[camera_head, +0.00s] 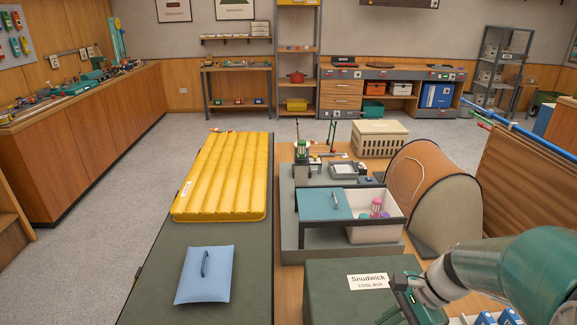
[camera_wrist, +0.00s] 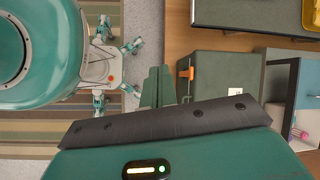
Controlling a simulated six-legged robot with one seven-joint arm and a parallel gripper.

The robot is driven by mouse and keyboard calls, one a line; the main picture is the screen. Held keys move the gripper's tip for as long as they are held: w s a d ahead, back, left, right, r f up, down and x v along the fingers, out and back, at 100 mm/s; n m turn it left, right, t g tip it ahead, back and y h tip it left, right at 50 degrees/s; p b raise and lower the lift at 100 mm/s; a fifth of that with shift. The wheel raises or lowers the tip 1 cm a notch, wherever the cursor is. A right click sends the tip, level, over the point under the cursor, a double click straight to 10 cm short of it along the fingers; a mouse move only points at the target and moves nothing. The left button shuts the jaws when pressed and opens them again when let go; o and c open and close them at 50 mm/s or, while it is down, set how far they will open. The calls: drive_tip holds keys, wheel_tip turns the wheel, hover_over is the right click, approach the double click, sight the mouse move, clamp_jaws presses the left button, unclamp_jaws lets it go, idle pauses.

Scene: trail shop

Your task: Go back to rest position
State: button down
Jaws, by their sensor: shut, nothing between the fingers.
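My gripper (camera_wrist: 158,84) is shut and empty, its two green fingers close together in the wrist view. In the head view my arm reaches in from the right, and the gripper (camera_head: 393,312) is low in the picture, by the front right of the dark green cool box (camera_head: 325,292). The box has a white "Snudwick" label. In the wrist view the box (camera_wrist: 222,80) lies right of the fingers, with an orange latch on its near side. I cannot tell the exact gap between the fingers and the box.
A light blue flap with a handle (camera_head: 205,275) lies on the dark mat (camera_head: 150,302), before a yellow air mattress (camera_head: 225,172). Behind the cool box is a white bin (camera_head: 372,234) with colored containers, partly under a teal lid (camera_head: 324,204). A brown tent (camera_head: 440,190) stands right. Floor at left is clear.

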drive_tip(key=s+a+r+n+t+h, duration=0.2)
drive_tip(key=s+r+n+h, duration=0.1)
drive_tip(key=r+n, duration=0.3)
drive_tip(key=s+a+r+n+t+h, duration=0.3)
drive_tip(key=s+r+n, duration=0.2)
drive_tip(key=r+n, duration=0.2)
drive_tip(key=shift+r+n, duration=0.15)
drive_tip(key=shift+n, duration=0.55)
drive_tip(key=shift+s, duration=0.1)
